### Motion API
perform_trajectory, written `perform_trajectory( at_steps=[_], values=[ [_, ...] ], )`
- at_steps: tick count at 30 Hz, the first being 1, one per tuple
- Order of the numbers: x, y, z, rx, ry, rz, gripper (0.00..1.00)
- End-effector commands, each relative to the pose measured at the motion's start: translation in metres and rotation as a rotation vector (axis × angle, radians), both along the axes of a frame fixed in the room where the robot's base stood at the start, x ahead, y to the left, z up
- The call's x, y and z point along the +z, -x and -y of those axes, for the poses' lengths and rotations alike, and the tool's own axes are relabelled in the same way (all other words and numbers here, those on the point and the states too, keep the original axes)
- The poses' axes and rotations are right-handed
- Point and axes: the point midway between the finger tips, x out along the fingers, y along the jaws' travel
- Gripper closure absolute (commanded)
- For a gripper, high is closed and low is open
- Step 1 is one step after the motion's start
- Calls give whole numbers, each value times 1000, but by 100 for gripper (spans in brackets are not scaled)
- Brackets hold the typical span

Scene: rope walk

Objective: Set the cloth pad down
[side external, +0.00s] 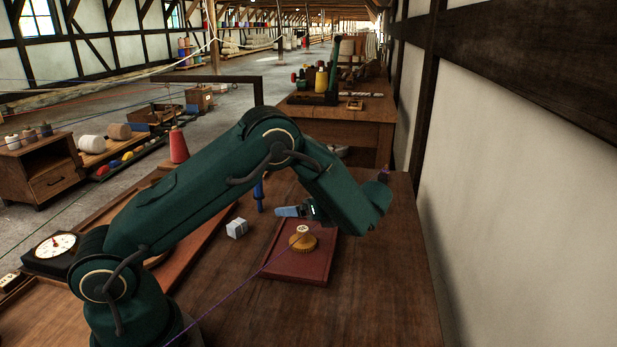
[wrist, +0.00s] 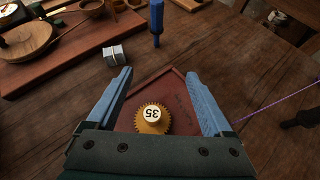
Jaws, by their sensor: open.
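A small pale grey bundle (side external: 237,228) lies on the wooden table, left of the red tray; it also shows in the wrist view (wrist: 116,54). It may be the cloth pad, but I cannot tell for sure. My gripper (side external: 290,211) has blue fingers and is over the tray's far side. In the wrist view my gripper (wrist: 160,82) is open, with its fingers apart and nothing held. A brass gear marked 35 (wrist: 152,118) sits on the red tray (side external: 290,271), seen between the fingers. The bundle is beyond the left fingertip, apart from it.
A blue upright peg-like tool (wrist: 156,22) stands on the table beyond the tray. A wooden board with a round wooden dish (wrist: 25,40) is at the far left. A purple cord (side external: 215,302) runs across the table. Bare table is free right of the tray.

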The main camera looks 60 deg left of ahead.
Motion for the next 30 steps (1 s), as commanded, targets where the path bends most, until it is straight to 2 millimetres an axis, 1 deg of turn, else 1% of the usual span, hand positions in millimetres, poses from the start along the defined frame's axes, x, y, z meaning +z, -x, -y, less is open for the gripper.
perform_trajectory(
  at_steps=[1,2,3,5,6,8,9,10,11,12,13,14,15,16,17,18,19,20,21,22,23,24,26,27,30],
  values=[
    [19,-25,2,-165,32,-4,15],
    [31,-41,5,-280,43,-19,15],
    [47,-60,12,-441,43,-46,15],
    [73,-85,26,-684,17,-99,15],
    [91,-97,39,-844,-18,-141,15],
    [117,-109,61,-1081,-96,-218,15],
    [134,-113,76,-1233,-166,-277,15],
    [145,-113,89,-1344,-225,-326,15],
    [156,-112,102,-1452,-291,-379,15],
    [168,-107,120,-1589,-391,-456,15],
    [176,-102,132,-1687,-472,-517,15],
    [183,-94,145,-1780,-557,-584,15],
    [189,-82,161,-1896,-679,-679,15],
    [192,-71,172,-1976,-776,-756,15],
    [194,-58,182,-2051,-876,-837,15],
    [193,-40,194,-2140,-1014,-953,15],
    [191,-26,202,-2200,-1120,-1045,15],
    [187,-10,208,-2253,-1229,-1142,15],
    [180,11,214,-2313,-1373,-1278,15],
    [173,28,216,-2350,-1479,-1385,15],
    [166,44,217,2256,1500,1415,15],
    [155,66,216,2069,1469,1405,15],
    [139,95,210,1821,1407,1382,15],
    [128,113,205,1683,1362,1363,15],
    [108,147,189,1428,1252,1311,15]
  ],
)
